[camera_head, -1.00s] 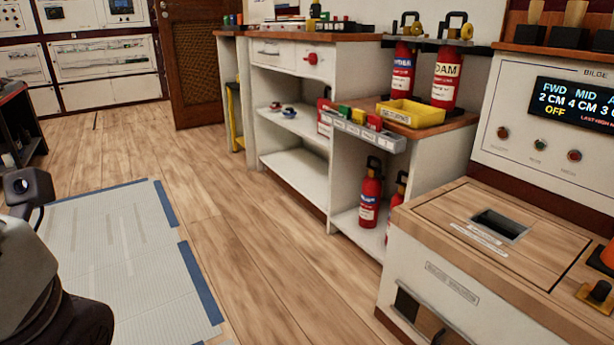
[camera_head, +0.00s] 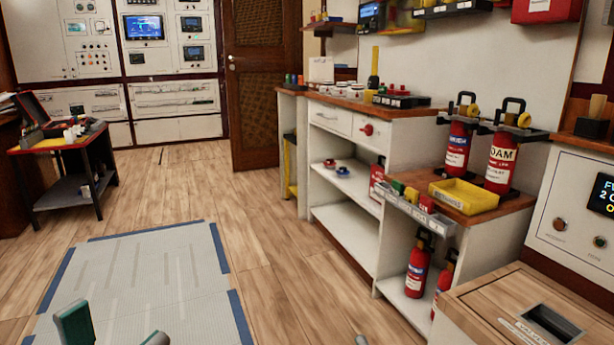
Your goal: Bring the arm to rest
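Two dark green-grey fingertips of my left gripper (camera_head: 115,330) stick up at the bottom edge of the head view, over the grey floor mat. They stand apart with nothing seen between them, so it looks open and empty. The rest of that arm is cut off below. A tiny grey tip (camera_head: 362,341) at the bottom edge, right of the middle, may belong to my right gripper. Too little of it shows to tell its state.
The blue-edged mat (camera_head: 150,275) and wooden floor are clear. A black cart (camera_head: 68,185) stands left. Along the right run a white shelf unit (camera_head: 345,222), fire extinguishers (camera_head: 500,160), a yellow bin (camera_head: 463,195) and a wooden-topped cabinet (camera_head: 490,305). Wall panels and a door (camera_head: 255,110) are behind.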

